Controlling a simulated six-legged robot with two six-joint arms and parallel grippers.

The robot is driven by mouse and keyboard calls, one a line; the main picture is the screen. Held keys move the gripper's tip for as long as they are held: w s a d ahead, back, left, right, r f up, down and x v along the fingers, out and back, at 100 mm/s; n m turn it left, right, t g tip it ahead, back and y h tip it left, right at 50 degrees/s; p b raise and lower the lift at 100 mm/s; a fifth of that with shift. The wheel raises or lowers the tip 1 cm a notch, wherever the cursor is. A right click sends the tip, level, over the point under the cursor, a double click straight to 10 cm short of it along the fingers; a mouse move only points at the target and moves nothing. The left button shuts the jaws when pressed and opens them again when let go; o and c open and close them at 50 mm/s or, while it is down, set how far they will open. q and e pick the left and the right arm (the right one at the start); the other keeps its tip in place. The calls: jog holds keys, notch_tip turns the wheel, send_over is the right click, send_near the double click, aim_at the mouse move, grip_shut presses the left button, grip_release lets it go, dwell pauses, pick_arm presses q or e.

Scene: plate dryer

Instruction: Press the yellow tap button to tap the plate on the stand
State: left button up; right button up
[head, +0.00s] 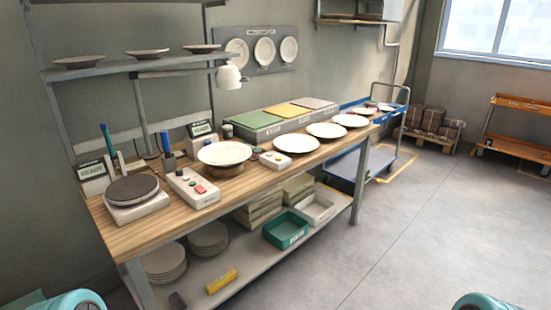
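A white plate (224,152) rests level on a round brown stand (226,169) on the wooden bench, under a white lamp. A pale control box (193,188) with several small coloured buttons sits in front of the stand, toward the left. A red button on it is clear; the yellow button is too small to make out surely. Neither gripper shows. Only rounded teal parts of my own body show at the bottom left and bottom right corners, well away from the bench top.
A dark round turntable (132,188) stands left of the control box. A small button box (275,160) and several plates (297,143) line the bench to the right. The lamp (229,77) hangs above the stand. The floor (400,245) before the bench is clear.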

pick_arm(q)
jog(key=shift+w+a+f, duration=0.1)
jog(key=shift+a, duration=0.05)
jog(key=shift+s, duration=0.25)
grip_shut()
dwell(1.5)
